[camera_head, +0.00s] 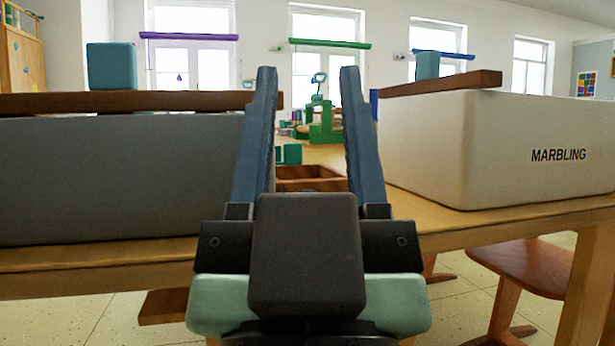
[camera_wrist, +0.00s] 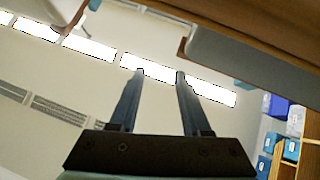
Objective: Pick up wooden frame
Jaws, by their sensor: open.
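My gripper (camera_head: 308,74) is in the middle of the head view, fingers pointing forward and apart, with nothing between them. It also shows in the wrist view (camera_wrist: 160,74), again empty. A low brown wooden piece with raised edges (camera_head: 312,184) lies on the table beyond and between the fingers, partly hidden by them; it may be the wooden frame, but I cannot tell for sure. Dark brown wooden bars lie across the tops of the grey box (camera_head: 120,180) and the white box (camera_head: 440,140): a left bar (camera_head: 130,102) and a right bar (camera_head: 440,83).
The boxes flank my gripper on the wooden table (camera_head: 515,216), with a gap between them. The white box reads "MARBLING". Teal blocks (camera_head: 111,66) stand atop both sides. Green objects (camera_head: 325,122) are farther back. A brown chair (camera_head: 525,266) is at lower right.

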